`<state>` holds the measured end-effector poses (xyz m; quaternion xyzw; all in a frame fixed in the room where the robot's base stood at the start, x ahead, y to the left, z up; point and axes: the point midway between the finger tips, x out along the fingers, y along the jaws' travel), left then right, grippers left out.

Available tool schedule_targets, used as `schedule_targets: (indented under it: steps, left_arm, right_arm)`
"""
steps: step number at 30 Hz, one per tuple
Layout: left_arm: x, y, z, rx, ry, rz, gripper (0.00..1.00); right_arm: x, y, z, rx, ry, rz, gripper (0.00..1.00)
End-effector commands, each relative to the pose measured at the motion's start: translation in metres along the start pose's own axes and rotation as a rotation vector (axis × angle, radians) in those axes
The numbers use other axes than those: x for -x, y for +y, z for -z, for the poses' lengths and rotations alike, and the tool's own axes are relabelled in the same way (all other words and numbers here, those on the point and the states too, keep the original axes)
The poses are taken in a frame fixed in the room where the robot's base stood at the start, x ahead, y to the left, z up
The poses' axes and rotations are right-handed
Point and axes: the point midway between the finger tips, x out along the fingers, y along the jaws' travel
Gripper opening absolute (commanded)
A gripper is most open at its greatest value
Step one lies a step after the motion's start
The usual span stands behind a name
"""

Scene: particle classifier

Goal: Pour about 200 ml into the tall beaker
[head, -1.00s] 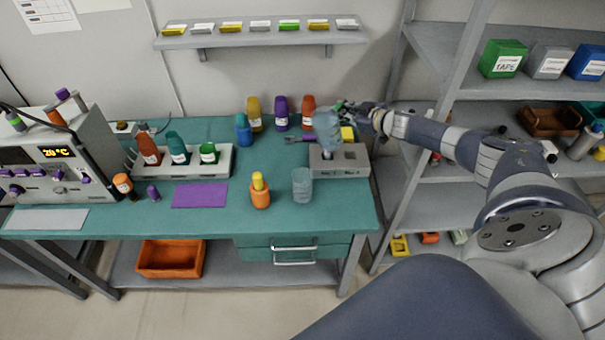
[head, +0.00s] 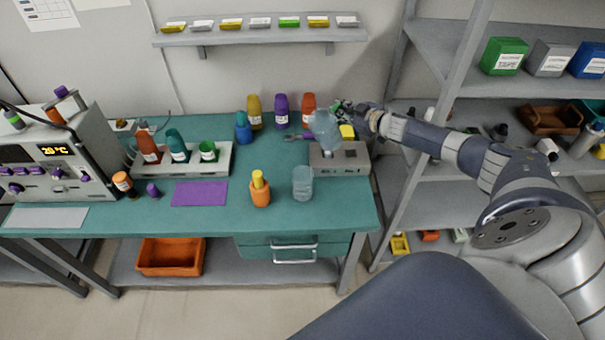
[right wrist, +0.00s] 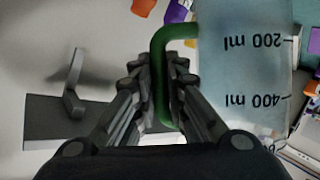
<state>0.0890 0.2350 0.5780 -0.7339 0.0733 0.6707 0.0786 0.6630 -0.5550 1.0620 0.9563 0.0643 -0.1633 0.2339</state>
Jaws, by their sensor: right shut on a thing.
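The tall beaker (head: 302,184), clear and bluish, stands upright on the green bench near its front edge. My right gripper (head: 345,110) is shut on the green handle (right wrist: 160,80) of a clear jug (head: 321,134). The jug is held above the grey block on the bench, behind and to the right of the beaker, and looks tilted to the left. In the right wrist view, the jug wall (right wrist: 245,70) shows 200 ml and 400 ml marks, upside down. I cannot make out the liquid level in either vessel. My left gripper is not in view.
A grey block device (head: 340,168) sits below the jug. An orange bottle with a yellow cap (head: 260,190) stands left of the beaker. Several colored bottles line the back of the bench. A purple mat (head: 199,194) lies farther left. A shelf rack stands at right.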

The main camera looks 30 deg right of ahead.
Motion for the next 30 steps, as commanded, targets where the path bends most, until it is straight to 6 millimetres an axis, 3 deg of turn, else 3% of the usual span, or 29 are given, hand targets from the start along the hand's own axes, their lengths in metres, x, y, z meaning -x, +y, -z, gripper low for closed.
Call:
schedule_targets:
  steps: [30]
  left_arm:
    - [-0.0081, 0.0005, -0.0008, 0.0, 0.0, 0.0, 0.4]
  right_arm:
    - [0.0031, -0.0088, 0.0082, 0.101, 0.007, -0.043, 0.0]
